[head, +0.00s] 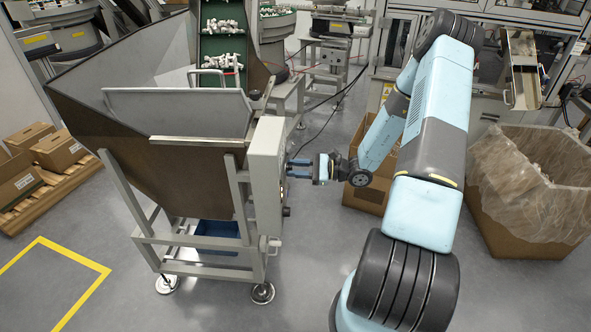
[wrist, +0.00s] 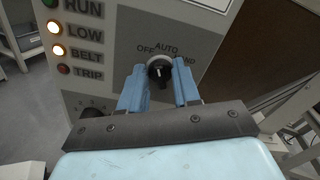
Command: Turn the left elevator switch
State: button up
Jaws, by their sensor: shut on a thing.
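The switch (wrist: 159,70) is a round black knob with a pale pointer mark, on a grey panel (wrist: 205,45) lettered OFF, AUTO and, partly covered, HAND. The mark points up, towards AUTO. My gripper (wrist: 160,76) has its two blue fingers on either side of the knob, shut on it. In the head view my gripper (head: 291,168) reaches from the right to the face of the control box (head: 266,165) on the hopper. The knob itself is too small to make out there.
Beside the switch, the LOW lamp (wrist: 57,51) and BELT lamp (wrist: 54,28) are lit; the TRIP lamp (wrist: 64,70) looks dim. The hopper (head: 140,70) stands left of the box. A cardboard box (head: 365,198) is on the floor behind my arm, and a large lined carton (head: 530,215) stands right.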

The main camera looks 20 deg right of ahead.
jog(key=m, duration=1.3)
jog(key=shift+w+d+m, duration=0.15)
jog(key=shift+w+m, duration=0.15)
jog(key=shift+m, duration=0.1)
dwell(0.4)
jog(key=o, duration=1)
jog(key=v, duration=1.3)
jog(key=shift+s+d+f, duration=0.1)
jog(key=shift+d+f, duration=0.05)
jog(key=shift+d, duration=0.25)
